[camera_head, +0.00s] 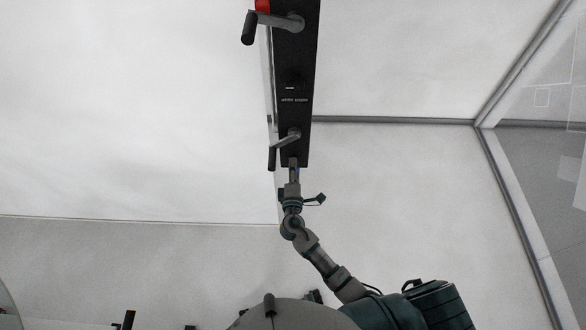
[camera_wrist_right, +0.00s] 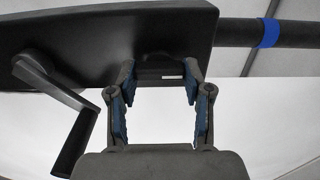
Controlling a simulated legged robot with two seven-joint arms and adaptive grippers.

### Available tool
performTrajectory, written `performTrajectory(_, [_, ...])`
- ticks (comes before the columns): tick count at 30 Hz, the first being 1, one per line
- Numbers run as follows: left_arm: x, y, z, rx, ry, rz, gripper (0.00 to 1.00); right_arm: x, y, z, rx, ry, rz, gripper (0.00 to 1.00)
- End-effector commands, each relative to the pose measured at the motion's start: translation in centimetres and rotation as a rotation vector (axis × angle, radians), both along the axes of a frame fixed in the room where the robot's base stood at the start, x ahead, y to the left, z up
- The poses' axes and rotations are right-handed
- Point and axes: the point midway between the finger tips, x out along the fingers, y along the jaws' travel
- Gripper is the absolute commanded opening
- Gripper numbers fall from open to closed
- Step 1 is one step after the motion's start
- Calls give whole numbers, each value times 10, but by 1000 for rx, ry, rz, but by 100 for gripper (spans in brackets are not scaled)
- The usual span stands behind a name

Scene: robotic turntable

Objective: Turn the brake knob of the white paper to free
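A long black panel (camera_head: 297,70) carries two cranks and a small pale label (camera_head: 294,100) too small to read surely. A short white mark (camera_head: 290,88) sits above it. My right gripper (camera_head: 293,165) reaches the panel's near end, just below the lower crank (camera_head: 290,137). In the right wrist view, my right gripper (camera_wrist_right: 160,78) is open, its blue-padded fingers on either side of a black knob (camera_wrist_right: 158,66) with a white line on its lower edge. I cannot tell whether the pads touch it. My left gripper is not seen.
The upper crank (camera_head: 272,22) stands near a red part (camera_head: 262,5). In the right wrist view, the lower crank (camera_wrist_right: 62,95) hangs close left of the gripper. A dark bar with a blue ring (camera_wrist_right: 267,33) runs off right. Large white surfaces (camera_head: 130,110) lie both sides.

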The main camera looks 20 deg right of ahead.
Motion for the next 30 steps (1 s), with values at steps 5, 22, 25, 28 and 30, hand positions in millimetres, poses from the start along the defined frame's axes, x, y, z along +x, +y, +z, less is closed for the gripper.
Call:
performTrajectory(5, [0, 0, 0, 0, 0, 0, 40, 0, 1, -2, -1, 4, 2, 75])
performTrajectory(22, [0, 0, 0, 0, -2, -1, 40, -50, 15, -3, 2, 6, 3, 75])
performTrajectory(25, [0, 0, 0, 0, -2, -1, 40, -72, 21, -4, 0, 7, 2, 75])
performTrajectory(28, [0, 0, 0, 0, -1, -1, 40, -90, 27, -3, 0, 6, 2, 75])
performTrajectory(30, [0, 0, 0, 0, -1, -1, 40, -100, 30, -4, 0, 6, 1, 75])
